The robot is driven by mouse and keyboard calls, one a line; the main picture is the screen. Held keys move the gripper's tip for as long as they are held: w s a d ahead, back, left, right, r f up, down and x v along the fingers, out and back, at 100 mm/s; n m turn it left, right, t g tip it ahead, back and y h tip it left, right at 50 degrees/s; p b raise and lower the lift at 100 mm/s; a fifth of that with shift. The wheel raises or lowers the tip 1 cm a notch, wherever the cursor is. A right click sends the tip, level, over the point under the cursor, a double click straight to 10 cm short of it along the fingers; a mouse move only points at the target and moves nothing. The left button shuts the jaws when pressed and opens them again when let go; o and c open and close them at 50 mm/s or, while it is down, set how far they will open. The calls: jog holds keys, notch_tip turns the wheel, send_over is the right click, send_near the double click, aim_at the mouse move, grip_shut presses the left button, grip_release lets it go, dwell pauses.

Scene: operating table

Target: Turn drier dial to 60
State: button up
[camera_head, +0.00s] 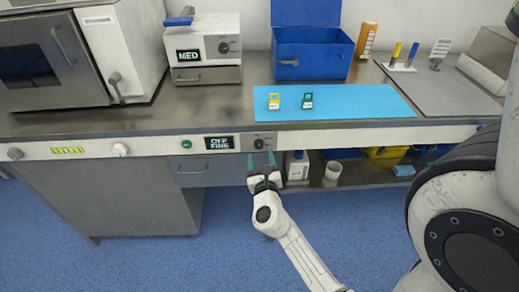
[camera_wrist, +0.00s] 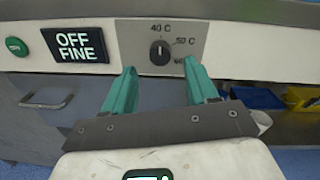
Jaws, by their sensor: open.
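The dial (camera_wrist: 160,52) is a small dark round knob on a grey plate (camera_wrist: 190,30) in the front panel. In the head view the dial (camera_head: 259,143) sits under the bench edge. Its light mark points roughly up, toward the "40 C" label. "50 C" is at its right; a label at lower right is partly hidden by a finger. A display (camera_wrist: 76,45) left of it reads "OFF FINE". My gripper (camera_wrist: 160,70) has teal fingers spread apart, below and either side of the dial, holding nothing. In the head view my gripper (camera_head: 261,162) is just below the plate.
A green button (camera_wrist: 16,46) is left of the display. A drawer (camera_head: 205,171) lies below the panel at left. An open shelf at right holds a white bottle (camera_head: 298,166), a white cup (camera_head: 333,170) and bins. The blue floor in front is clear.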

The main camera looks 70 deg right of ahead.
aim_at(259, 147)
jog(key=shift+x, duration=2.2)
jog(key=c, duration=1.1)
